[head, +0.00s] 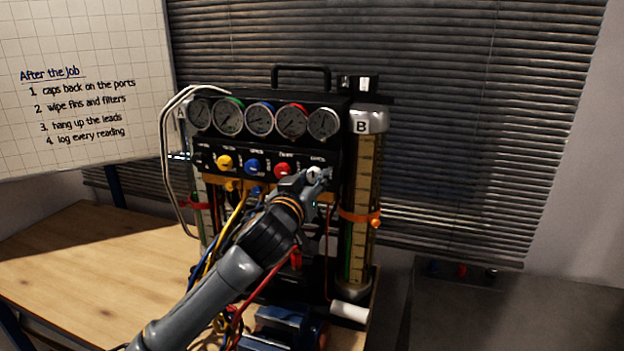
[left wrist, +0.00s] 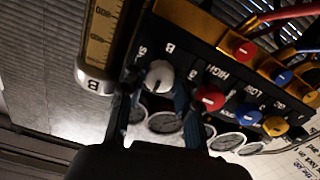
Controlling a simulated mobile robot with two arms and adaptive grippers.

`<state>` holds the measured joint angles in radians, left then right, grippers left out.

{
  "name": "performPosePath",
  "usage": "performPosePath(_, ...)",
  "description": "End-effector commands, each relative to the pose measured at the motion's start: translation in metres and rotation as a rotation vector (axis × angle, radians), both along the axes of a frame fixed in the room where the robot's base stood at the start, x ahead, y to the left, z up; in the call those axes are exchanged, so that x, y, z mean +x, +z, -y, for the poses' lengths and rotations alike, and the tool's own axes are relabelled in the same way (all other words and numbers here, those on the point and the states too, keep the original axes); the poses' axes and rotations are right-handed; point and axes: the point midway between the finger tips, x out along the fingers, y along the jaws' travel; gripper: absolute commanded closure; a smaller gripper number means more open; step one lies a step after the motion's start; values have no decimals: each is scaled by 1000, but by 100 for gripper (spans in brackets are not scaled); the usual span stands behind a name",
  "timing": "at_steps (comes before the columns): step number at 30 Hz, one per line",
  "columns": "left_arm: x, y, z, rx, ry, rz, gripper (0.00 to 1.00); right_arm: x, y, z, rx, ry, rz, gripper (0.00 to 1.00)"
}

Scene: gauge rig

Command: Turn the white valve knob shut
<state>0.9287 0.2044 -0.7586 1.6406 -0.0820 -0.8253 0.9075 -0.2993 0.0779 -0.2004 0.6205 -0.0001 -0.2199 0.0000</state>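The white valve knob (head: 315,172) is the rightmost knob on the black gauge panel (head: 262,160), below the row of gauges. In the left wrist view the white knob (left wrist: 159,77) lies between the two fingers of my left gripper (left wrist: 157,92). The fingers stand apart, one on each side of the knob, with a small gap showing beside it. In the head view my left gripper (head: 318,180) is at the knob and partly covers it. I cannot tell whether a finger touches the knob. My right gripper is not in view.
Red (head: 283,170), blue (head: 253,166) and yellow (head: 224,162) knobs sit left of the white one. A clear cylinder marked B (head: 362,210) stands close on the right. Coloured hoses hang below the panel. The wooden table (head: 90,260) is bare at left.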

Motion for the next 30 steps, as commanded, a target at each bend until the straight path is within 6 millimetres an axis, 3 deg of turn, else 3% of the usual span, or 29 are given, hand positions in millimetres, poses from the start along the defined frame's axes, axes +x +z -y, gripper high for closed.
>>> performPosePath(14, 0, 1, -1, 107, 1, 33, 100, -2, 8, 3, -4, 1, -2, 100)
performPosePath(30, 0, 3, -1, 565, 0, 182, 100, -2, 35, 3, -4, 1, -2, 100)
